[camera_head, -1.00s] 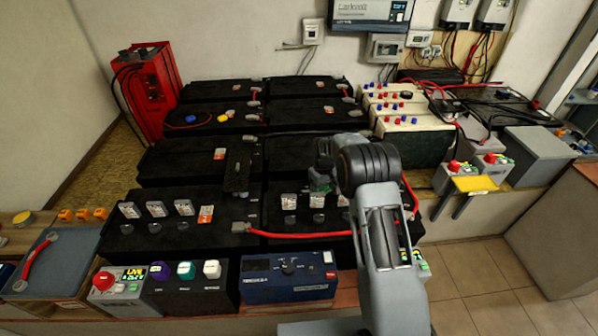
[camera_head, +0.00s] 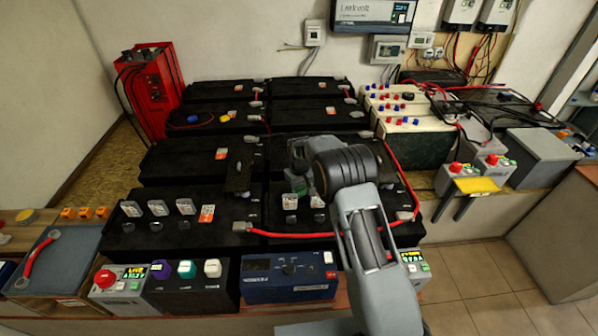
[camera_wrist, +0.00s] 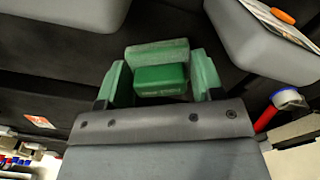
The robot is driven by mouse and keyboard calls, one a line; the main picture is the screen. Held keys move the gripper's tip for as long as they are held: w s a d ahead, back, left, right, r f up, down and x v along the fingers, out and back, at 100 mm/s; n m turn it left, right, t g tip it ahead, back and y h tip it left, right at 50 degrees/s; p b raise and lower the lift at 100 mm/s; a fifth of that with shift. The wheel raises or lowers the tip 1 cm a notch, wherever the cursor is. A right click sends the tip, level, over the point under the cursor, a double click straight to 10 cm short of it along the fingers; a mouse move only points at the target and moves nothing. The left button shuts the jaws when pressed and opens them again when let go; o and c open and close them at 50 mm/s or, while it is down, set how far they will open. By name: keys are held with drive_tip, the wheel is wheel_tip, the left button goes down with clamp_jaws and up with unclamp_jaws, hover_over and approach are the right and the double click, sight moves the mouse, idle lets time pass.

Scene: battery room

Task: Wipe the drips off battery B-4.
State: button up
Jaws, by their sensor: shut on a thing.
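Large black batteries fill the bench in rows; their labels are too small to read, so I cannot tell which is B-4. My gripper (camera_wrist: 160,88) has green fingers and is shut on a green block (camera_wrist: 160,78), perhaps a wiping pad, in the wrist view. In the head view my gripper (camera_head: 298,184) is over the right-hand black batteries, near the back of the front-right battery (camera_head: 295,248). My arm hides much of that battery. I cannot tell whether the block touches a surface. No drips can be made out.
A red cable (camera_head: 290,235) runs across the front-right battery to its right side. Clear-topped fittings (camera_head: 158,208) stand on the front-left battery (camera_head: 135,243). A blue device (camera_head: 288,278) sits in front. A red charger (camera_head: 148,88) stands at the back left.

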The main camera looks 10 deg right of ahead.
wheel_tip(320, 180, up, 3)
drive_tip(key=shift+w+d+f, duration=0.1)
drive_tip(key=shift+r+p, duration=0.3)
drive_tip(key=shift+p, duration=0.15)
drive_tip(key=shift+r+p, duration=1.4)
drive_tip(key=shift+r, duration=1)
